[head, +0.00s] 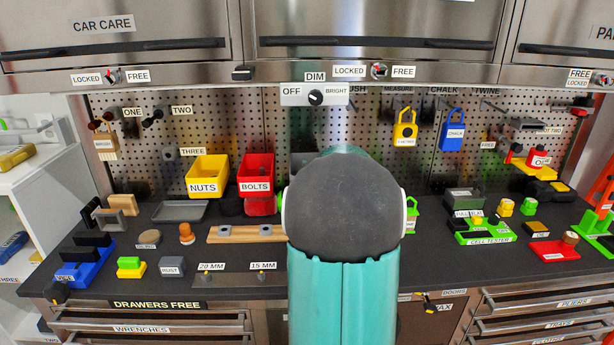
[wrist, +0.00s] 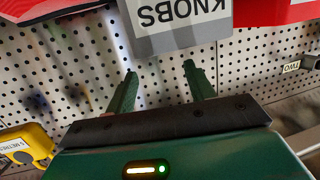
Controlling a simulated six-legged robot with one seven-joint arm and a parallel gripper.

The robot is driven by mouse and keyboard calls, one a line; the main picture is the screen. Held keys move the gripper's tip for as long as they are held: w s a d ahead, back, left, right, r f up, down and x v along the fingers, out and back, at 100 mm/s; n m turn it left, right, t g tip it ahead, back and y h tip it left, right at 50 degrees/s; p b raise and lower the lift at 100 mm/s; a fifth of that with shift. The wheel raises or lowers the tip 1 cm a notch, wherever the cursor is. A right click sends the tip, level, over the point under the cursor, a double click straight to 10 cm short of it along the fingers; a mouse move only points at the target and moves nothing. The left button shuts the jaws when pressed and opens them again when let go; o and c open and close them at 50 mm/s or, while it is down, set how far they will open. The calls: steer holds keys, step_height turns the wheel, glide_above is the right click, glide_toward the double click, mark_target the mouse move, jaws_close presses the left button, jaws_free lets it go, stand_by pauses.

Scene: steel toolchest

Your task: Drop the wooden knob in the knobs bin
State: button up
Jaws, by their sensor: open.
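The grey knobs bin (wrist: 178,22) shows upside down at the top of the wrist view, its KNOBS label facing me. In the head view a dark grey part of a bin (head: 303,160) shows beside the red bolts bin, mostly hidden by my arm. My gripper (wrist: 160,70) is open, its green fingers apart near the bin's label side with nothing between them. My arm hides it in the head view. An orange-brown knob-shaped piece (head: 186,234) stands on the bench, and a brown round piece (head: 570,238) sits at the red tray. I cannot tell whether either is the wooden knob; the bin's inside is hidden.
A yellow nuts bin (head: 207,172) and the red bolts bin (head: 256,170) hang on the pegboard (wrist: 75,75). A wooden rail (head: 245,234), a blue vise (head: 84,266) and a green cell tester (head: 486,236) crowd the bench.

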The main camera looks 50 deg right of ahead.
steer(key=v, duration=0.6)
stand_by(0.4)
